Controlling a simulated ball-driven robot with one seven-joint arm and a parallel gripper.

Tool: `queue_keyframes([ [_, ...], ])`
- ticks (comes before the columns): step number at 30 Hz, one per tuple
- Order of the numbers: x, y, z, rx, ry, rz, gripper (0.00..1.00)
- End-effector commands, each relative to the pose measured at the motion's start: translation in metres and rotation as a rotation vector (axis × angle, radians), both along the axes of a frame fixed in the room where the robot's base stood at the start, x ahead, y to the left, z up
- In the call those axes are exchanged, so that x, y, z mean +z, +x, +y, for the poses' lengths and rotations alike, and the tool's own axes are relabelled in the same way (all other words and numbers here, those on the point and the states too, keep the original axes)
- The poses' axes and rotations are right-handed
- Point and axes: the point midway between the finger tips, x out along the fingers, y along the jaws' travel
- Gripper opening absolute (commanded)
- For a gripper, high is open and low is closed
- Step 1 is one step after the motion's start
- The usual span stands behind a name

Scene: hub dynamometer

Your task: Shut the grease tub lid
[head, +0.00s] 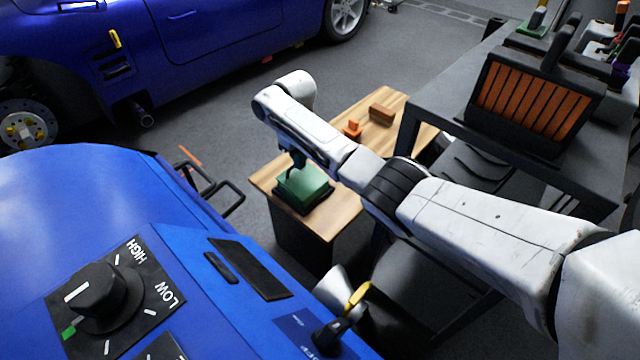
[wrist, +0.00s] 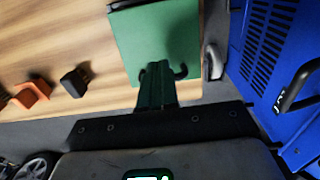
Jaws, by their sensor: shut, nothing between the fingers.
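The grease tub (head: 302,188) stands on the near end of a wooden bench top, with a green lid above a dark base. In the wrist view the green lid (wrist: 160,35) fills the top middle as a flat panel. I cannot tell whether it is fully down on the base. My gripper (head: 297,160) is over the tub in the head view. In the wrist view my gripper (wrist: 158,68) is shut and empty, its tips over the lid's near edge. A dark hooked piece shows right beside the tips. Contact with the lid cannot be told.
Orange blocks (head: 352,130) and a brown block (head: 381,115) lie farther along the wooden bench (head: 335,215). A dark metal table (head: 500,60) stands to the right. A blue machine (head: 200,260) with a dial fills the front left. A blue car is behind.

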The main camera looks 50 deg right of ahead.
Motion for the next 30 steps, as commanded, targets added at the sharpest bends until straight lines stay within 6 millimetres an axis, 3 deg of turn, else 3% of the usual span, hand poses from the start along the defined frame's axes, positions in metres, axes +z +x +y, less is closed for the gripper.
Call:
queue_keyframes([
  [19, -0.018, 0.014, 0.001, 0.001, 0.000, 0.001, 0.00],
  [30, -0.022, 0.013, 0.002, -0.001, 0.005, 0.008, 0.00],
])
